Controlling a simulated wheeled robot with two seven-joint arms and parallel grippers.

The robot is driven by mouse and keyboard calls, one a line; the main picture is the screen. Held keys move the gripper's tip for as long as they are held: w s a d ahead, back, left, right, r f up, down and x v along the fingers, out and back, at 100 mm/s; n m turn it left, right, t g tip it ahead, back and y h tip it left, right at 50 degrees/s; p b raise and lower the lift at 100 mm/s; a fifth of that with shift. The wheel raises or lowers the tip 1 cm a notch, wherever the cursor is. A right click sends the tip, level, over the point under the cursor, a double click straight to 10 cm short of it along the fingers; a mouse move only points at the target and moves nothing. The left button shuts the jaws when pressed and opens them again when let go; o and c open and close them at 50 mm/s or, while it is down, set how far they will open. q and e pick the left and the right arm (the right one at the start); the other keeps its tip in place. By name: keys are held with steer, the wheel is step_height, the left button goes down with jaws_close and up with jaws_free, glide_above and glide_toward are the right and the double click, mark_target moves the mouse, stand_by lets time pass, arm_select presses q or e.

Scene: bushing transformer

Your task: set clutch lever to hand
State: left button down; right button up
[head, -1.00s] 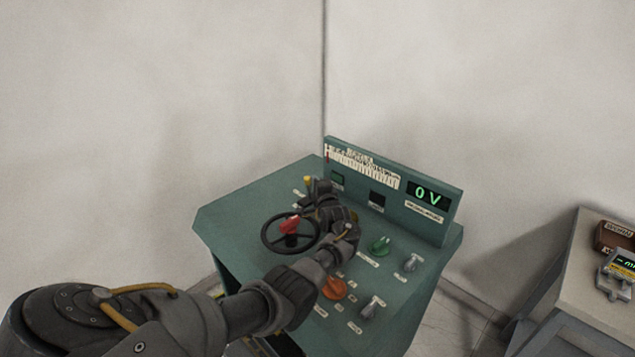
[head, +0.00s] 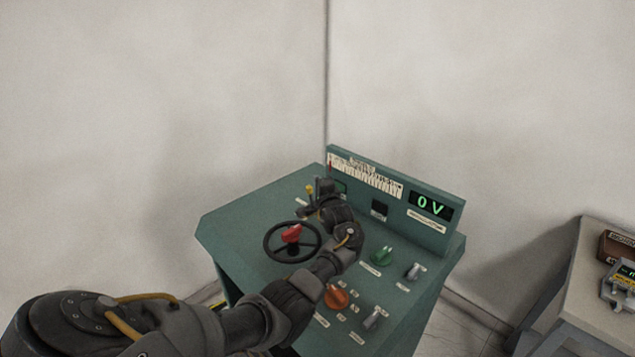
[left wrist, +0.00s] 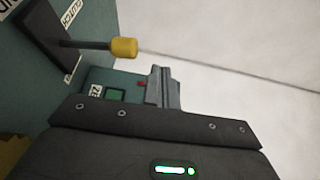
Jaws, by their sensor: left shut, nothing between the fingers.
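The clutch lever, a dark rod with a yellow knob (head: 310,189), stands at the back left of the green control desk (head: 245,210). In the left wrist view the yellow knob (left wrist: 124,47) sits on a thin rod from a dark slotted plate (left wrist: 45,35) by a partly visible "CLUTCH" label (left wrist: 72,12). My left gripper (head: 313,204) is just beside the lever in the head view. In the left wrist view its fingers (left wrist: 163,88) are shut and empty, to the right of and below the knob, apart from it in the picture. The right gripper is not seen.
A black handwheel with a red knob (head: 292,233) is in front of the lever. The upright panel reads 0 V (head: 431,205). A side table (head: 570,300) stands at the right.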

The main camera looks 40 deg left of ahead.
arm_select(q)
steer(key=s+d+r, duration=0.7)
steer(key=s+r, duration=0.1)
steer(key=s, duration=0.2)
steer(key=shift+s+d+r+b, duration=0.15)
steer(key=shift+s+r+b, duration=0.15)
steer(key=shift+b, duration=0.1)
steer(key=shift+d, duration=0.1)
